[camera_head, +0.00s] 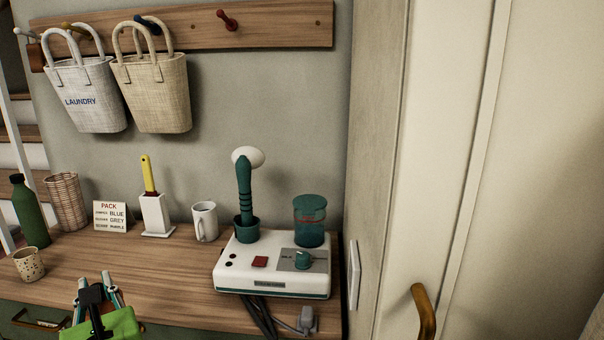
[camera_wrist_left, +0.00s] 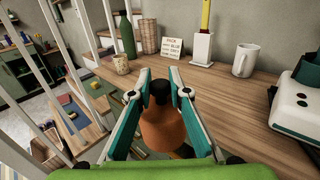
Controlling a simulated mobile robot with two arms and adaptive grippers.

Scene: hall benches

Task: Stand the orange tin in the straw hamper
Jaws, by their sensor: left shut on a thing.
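My left gripper (camera_head: 98,280) is low at the left in the head view, in front of the bench. In the left wrist view its fingers (camera_wrist_left: 160,84) are shut on the orange tin (camera_wrist_left: 166,132), a rounded orange-brown body with a dark cap between the fingertips. A straw-coloured woven hamper (camera_head: 155,95) with loop handles hangs from the peg rail, up and to the right of the gripper. Its inside is not visible. My right gripper is not in view.
A white LAUNDRY bag (camera_head: 88,95) hangs beside the hamper. On the bench (camera_head: 150,270) stand a green bottle (camera_head: 30,212), wicker basket (camera_head: 68,202), speckled cup (camera_head: 28,264), PACK card (camera_head: 110,217), white mug (camera_head: 205,222) and white appliance (camera_head: 272,262). The bench's middle is clear.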

